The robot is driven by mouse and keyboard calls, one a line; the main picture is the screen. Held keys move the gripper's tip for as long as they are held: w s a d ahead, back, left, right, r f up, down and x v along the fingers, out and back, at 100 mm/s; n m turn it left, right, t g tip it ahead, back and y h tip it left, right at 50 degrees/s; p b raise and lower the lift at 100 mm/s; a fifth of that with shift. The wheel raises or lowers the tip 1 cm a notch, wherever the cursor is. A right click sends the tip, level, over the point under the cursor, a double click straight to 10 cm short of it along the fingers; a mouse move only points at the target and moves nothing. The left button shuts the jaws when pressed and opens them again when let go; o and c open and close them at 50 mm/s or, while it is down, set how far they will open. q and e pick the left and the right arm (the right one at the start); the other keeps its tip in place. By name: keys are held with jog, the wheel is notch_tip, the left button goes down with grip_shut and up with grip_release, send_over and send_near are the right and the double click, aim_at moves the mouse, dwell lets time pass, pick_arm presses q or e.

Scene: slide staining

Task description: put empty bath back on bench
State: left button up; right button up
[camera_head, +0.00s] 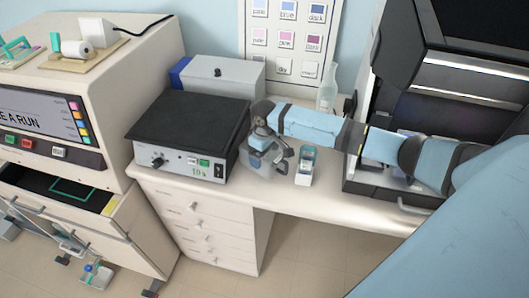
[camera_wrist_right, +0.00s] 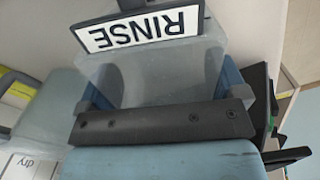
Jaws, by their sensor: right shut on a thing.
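A translucent bath (camera_head: 262,163) hangs at my right gripper (camera_head: 270,147), over the bench (camera_head: 335,200) just right of the black-topped instrument. The gripper is shut on it, and its fingers hide part of the bath. In the right wrist view the bath (camera_wrist_right: 150,75) fills the middle, with a white RINSE label (camera_wrist_right: 142,28) that reads upside down. I see no coloured liquid in it. I cannot tell whether its base touches the bench. My left gripper is not in view.
A small container with a blue top (camera_head: 306,165) stands on the bench close to the right of the bath. A black-topped instrument (camera_head: 190,120) stands to the left, a clear bottle (camera_head: 327,92) behind. A dark open-fronted machine (camera_head: 450,100) is at right. The front bench strip is clear.

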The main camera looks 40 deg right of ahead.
jog(key=shift+f, duration=0.15)
jog(key=o, duration=1.1)
notch_tip(320, 180, up, 12)
jog(key=b, duration=0.1)
